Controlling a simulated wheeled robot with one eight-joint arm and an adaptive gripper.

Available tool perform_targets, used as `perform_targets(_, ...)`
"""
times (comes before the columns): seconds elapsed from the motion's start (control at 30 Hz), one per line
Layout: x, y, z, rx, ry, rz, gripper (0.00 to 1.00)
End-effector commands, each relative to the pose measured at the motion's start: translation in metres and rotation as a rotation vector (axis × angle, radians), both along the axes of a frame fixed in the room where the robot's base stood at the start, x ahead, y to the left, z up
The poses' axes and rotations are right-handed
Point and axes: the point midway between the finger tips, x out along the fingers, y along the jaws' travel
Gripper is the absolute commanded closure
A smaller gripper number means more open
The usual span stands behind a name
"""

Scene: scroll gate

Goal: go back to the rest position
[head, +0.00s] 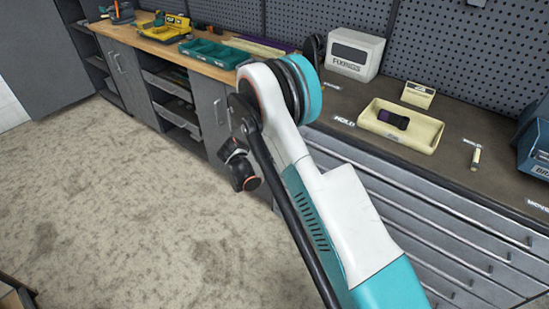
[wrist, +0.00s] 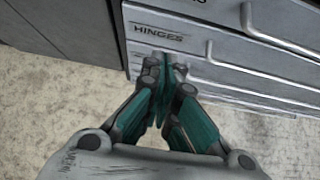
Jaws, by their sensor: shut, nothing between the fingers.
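My gripper (wrist: 165,68) is shut and empty in the wrist view, its teal-and-grey fingers pressed together. It hangs above the floor in front of a grey drawer front (wrist: 228,51) labelled HINGES; I cannot tell whether the fingertips touch the drawer. In the head view, my white and teal arm rises across the middle and folds over at the top, in front of the workbench. The fingers are hidden behind the arm there.
The workbench (head: 345,97) holds a cream tray (head: 435,137) with a dark cylinder (head: 393,119) in it, a white box (head: 354,54), a teal tray (head: 215,52) and a yellow tool (head: 167,29). A blue bin (head: 535,145) stands far right. The floor (head: 110,200) on the left is clear.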

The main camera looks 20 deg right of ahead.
Motion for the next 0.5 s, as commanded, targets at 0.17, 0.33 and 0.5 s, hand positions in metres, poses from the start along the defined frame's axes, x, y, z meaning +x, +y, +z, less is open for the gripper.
perform_targets(0.17,-0.010,0.013,0.018,0.000,0.001,0.001,1.00)
perform_targets(0.33,-0.013,0.017,0.022,0.000,0.001,-0.001,1.00)
perform_targets(0.5,-0.014,0.016,0.027,0.010,-0.006,-0.009,1.00)
